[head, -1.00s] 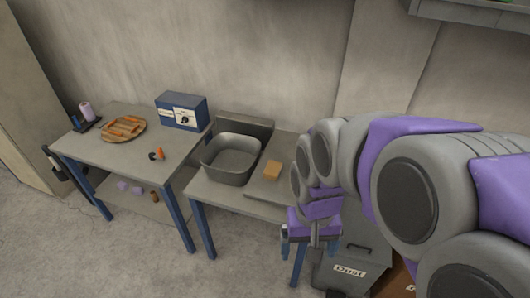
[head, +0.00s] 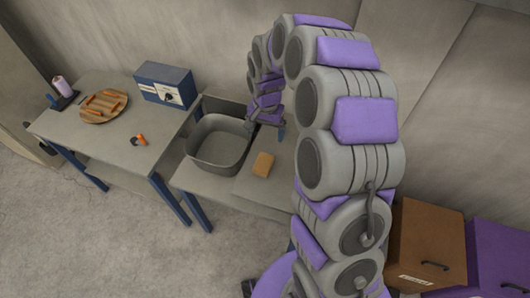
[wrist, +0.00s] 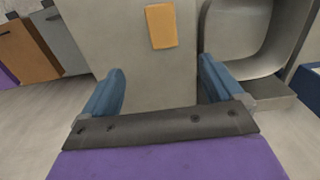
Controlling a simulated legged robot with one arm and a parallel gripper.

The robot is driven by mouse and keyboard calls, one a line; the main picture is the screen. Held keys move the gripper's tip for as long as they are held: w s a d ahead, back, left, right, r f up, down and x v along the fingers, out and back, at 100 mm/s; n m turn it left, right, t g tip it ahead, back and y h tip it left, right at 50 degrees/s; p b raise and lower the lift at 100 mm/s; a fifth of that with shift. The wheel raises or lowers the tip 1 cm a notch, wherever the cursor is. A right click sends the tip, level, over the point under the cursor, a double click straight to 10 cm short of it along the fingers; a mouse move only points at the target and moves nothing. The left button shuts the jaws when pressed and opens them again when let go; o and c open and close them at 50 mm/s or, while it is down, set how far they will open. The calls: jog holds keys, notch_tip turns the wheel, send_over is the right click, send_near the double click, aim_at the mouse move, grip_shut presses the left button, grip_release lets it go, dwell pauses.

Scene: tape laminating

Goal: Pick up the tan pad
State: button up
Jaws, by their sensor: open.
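The tan pad (head: 263,164) lies flat on the grey table top, just right of the metal basin. It also shows in the wrist view (wrist: 161,26), upper middle, ahead of and between my two blue fingers. My gripper (head: 266,124) is above the back of the table, behind the pad in the head view. In the wrist view my gripper (wrist: 162,88) is open, with its fingers wide apart and nothing between them but table surface. The pad is apart from the fingers.
The grey basin (head: 218,143) stands close beside the pad. A left table (head: 100,134) holds a round wooden board (head: 104,106), a blue box (head: 164,84) and a small orange item (head: 140,140). Brown (head: 428,243) and purple (head: 497,262) bins stand at the right. The table around the pad is clear.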

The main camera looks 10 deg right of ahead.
jog(key=b, duration=0.2)
send_over(264, 162)
jog(key=f, duration=1.2)
jog(key=shift+w+d+f, duration=0.1)
jog(key=shift+w+d, duration=0.2)
jog(key=shift+a+f+b, duration=0.35)
jog(key=shift+f+b, duration=0.05)
jog(key=shift+f, duration=0.2)
jog(key=f, duration=0.1)
jog(key=f+b, duration=0.1)
jog(key=f, duration=0.1)
jog(key=shift+s+f, duration=0.2)
jog(key=shift+f, duration=0.1)
jog(key=shift+d+f, duration=0.15)
jog(key=shift+f, duration=0.25)
jog(key=shift+r, duration=0.1)
jog(key=shift+c, duration=0.2)
jog(key=c, duration=1.1)
